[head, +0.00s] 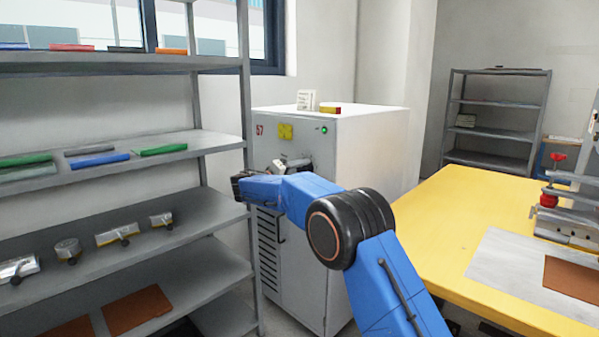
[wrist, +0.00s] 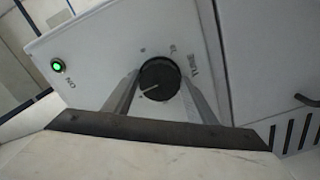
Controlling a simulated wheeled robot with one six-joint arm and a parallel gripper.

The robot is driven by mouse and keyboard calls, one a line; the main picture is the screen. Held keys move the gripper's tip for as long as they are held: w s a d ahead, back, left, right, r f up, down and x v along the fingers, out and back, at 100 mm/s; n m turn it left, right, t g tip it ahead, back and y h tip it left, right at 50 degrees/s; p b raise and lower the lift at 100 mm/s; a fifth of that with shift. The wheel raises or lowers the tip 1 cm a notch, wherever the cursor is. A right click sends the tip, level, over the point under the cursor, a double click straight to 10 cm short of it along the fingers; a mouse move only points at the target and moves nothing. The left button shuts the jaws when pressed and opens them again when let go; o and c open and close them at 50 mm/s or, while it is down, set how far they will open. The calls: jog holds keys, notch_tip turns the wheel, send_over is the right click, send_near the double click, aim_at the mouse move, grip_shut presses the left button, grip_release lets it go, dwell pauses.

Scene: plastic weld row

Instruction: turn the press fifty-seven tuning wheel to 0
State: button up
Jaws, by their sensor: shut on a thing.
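The press cabinet marked 57 (head: 365,150) is a grey-white box with a green lamp. In the wrist view its tuning wheel (wrist: 159,79) is a round black knob with a pale pointer line, which points to the left and slightly down in the picture. Small scale marks and lettering show above and right of it, too small to read fully. My gripper (wrist: 158,88) is shut on the wheel, one finger on each side. In the head view my blue arm reaches to the cabinet front and hides the wheel.
A shelf rack (head: 130,143) with coloured bars and metal parts stands close on the left of my arm. A yellow table (head: 460,205) stands on the right. The green lamp (wrist: 57,65) is beside the wheel, and a door handle (wrist: 307,100) is at the right.

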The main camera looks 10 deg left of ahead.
jog(key=n, duration=0.6)
jog(key=shift+n, duration=0.3)
jog(key=n, duration=0.6)
jog(key=shift+a, duration=0.1)
jog(key=n, duration=0.6)
jog(key=shift+n, duration=0.4)
jog(key=n, duration=0.6)
jog(key=shift+a+n, duration=0.1)
jog(key=shift+n, duration=0.3)
jog(key=o, duration=1)
jog(key=shift+r, duration=0.1)
jog(key=v, duration=1.7)
jog(key=shift+s+a, duration=0.1)
jog(key=shift+a, duration=0.05)
